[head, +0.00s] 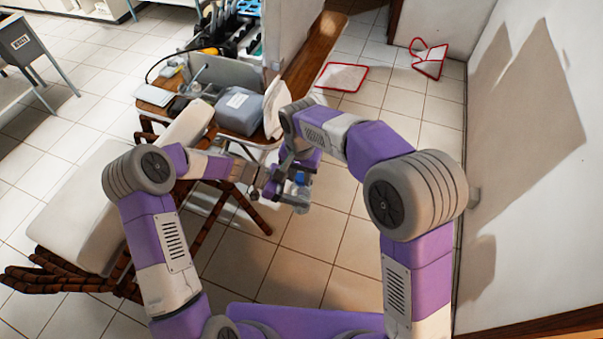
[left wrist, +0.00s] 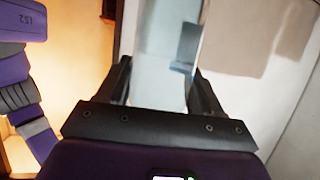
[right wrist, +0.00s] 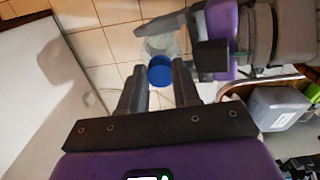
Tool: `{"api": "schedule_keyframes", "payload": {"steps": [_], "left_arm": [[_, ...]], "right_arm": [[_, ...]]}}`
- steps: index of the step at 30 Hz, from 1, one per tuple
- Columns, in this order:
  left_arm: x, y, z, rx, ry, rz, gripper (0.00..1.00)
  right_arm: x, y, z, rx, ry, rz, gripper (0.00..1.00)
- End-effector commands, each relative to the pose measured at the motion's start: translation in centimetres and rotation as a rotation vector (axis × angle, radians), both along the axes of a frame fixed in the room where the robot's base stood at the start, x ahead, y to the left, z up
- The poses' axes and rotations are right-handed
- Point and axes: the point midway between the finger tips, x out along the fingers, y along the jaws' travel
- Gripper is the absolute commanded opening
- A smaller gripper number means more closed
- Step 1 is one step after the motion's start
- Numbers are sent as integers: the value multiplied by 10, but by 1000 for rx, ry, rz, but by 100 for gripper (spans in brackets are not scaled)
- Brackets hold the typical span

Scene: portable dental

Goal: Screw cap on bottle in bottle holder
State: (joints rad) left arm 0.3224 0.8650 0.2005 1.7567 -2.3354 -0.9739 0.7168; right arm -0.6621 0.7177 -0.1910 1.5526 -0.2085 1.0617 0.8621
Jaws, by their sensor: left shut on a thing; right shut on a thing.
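My right gripper (right wrist: 159,86) is shut on the blue cap (right wrist: 160,68), which sits between its fingertips in the right wrist view. The cap also shows as a small blue patch in the head view (head: 300,179). A clear bottle (right wrist: 161,45) lies just beyond the cap, close to it; whether they touch I cannot tell. My left gripper (left wrist: 163,75) is shut on the bottle, a pale see-through shape between its fingers in the left wrist view (left wrist: 165,60). In the head view both grippers meet in front of me, above the floor. I cannot make out a bottle holder.
A wooden side table (head: 155,97) with a grey box (head: 240,110) and other items stands behind the grippers. A white padded reclining chair (head: 75,205) is at left. A white wall (head: 530,150) is at right. Open tiled floor (head: 340,250) lies below the grippers.

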Motion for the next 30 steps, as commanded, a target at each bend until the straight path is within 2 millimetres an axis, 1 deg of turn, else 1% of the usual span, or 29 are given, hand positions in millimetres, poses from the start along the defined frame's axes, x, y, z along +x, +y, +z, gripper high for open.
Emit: {"api": "schedule_keyframes", "payload": {"steps": [3,12,23,30], "left_arm": [[0,0,0,-1,0,0,0],[0,0,0,-1,0,0,0],[0,0,0,-1,0,-1,0],[0,0,0,-1,0,-1,0]], "right_arm": [[0,2,0,0,-2,-250,4],[3,4,0,2,-3,-912,4],[6,4,-1,3,-7,-1726,4],[8,2,-1,4,-7,-2281,4]]}}
